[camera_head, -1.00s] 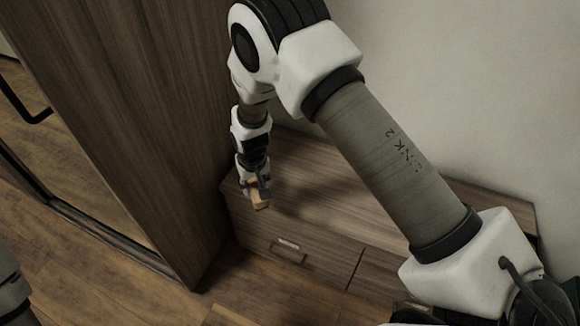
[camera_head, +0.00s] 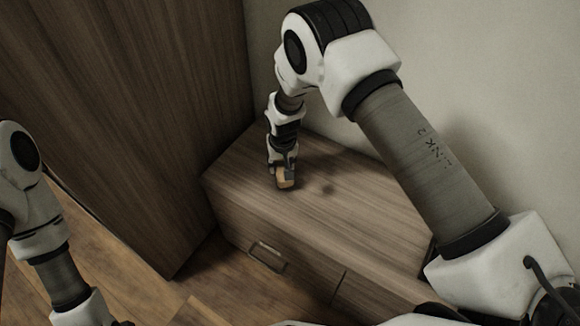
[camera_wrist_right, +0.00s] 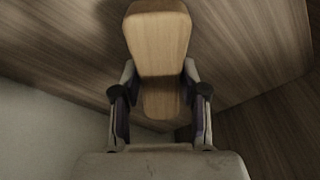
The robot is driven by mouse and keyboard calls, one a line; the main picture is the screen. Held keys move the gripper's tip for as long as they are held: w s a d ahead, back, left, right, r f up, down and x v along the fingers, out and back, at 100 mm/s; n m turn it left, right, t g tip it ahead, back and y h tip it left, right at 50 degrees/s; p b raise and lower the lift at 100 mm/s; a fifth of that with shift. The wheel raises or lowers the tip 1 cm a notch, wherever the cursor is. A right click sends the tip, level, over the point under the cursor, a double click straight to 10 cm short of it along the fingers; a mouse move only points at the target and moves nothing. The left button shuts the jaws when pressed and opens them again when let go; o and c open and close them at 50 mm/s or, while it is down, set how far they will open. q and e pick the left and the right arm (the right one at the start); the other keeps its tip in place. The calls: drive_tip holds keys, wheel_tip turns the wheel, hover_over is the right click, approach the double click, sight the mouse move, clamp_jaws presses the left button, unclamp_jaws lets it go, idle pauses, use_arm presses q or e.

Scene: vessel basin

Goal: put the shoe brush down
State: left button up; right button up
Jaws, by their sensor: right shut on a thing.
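The shoe brush (camera_head: 286,182) has a light wooden body. My right gripper (camera_head: 284,172) is shut on it, over the top of a low wooden cabinet (camera_head: 345,215). In the right wrist view the brush (camera_wrist_right: 158,45) extends outward from between the two fingers of the gripper (camera_wrist_right: 160,95). A gap seems to remain between the brush and the cabinet top, but I cannot tell how large it is. My left arm shows at the left edge of the head view; its gripper is out of the picture.
A tall wooden wardrobe panel (camera_head: 140,110) stands left of the cabinet. A pale wall (camera_head: 480,80) runs behind it. The cabinet front has a drawer with a handle (camera_head: 267,257). The cabinet top around the brush is bare.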

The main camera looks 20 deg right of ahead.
drive_tip(key=shift+f, duration=0.55)
drive_tip(key=shift+d, duration=0.15)
use_arm(q)
drive_tip(key=shift+d+f, duration=0.15)
drive_tip(key=shift+f, duration=0.35)
use_arm(e)
drive_tip(key=o, duration=1)
drive_tip(key=shift+f, duration=0.1)
use_arm(q)
wheel_tip(320, 180, up, 3)
drive_tip(key=p, duration=0.3)
use_arm(e)
drive_tip(key=r, duration=0.4)
drive_tip(key=s+r, duration=0.1)
drive_tip(key=r, duration=0.7)
drive_tip(key=shift+s+a+r, duration=0.15)
drive_tip(key=shift+s+a, duration=0.05)
drive_tip(key=shift+s, duration=0.2)
